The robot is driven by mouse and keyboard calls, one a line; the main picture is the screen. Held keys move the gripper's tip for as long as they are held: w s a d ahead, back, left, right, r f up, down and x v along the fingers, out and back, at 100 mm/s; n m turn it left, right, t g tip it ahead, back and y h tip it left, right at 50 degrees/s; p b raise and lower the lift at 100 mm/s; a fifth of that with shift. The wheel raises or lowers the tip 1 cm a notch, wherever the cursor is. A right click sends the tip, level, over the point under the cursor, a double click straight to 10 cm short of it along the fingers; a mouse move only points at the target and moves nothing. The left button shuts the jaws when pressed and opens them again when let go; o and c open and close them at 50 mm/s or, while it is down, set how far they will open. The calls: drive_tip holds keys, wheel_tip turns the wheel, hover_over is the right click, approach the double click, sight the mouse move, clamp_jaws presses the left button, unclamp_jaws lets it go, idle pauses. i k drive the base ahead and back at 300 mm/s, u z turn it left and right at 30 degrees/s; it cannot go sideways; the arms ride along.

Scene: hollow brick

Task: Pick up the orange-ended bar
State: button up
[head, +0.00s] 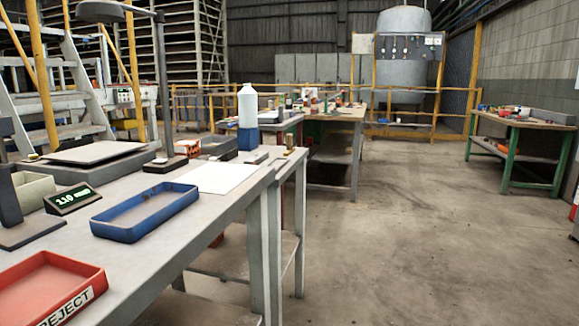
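I cannot make out a bar with an orange end for sure in the head view. A small orange-and-white block (187,148) stands toward the far side of the near grey workbench (150,262). A dark, low piece with a pale top (165,165) lies just in front of it. Several small items on the farther tables are too small to tell apart. My gripper is not in view.
The near bench holds a blue tray (146,212), a red REJECT tray (50,290), a 110 mm display (72,199), a white sheet (222,177) and a white bottle on a blue block (248,138). A green-legged table (525,125) stands right. The concrete floor (420,240) is clear.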

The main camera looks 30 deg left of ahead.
sight(258, 157)
drive_tip(key=z, duration=0.15)
drive_tip(key=i, duration=1.4)
drive_tip(key=u, duration=2.4)
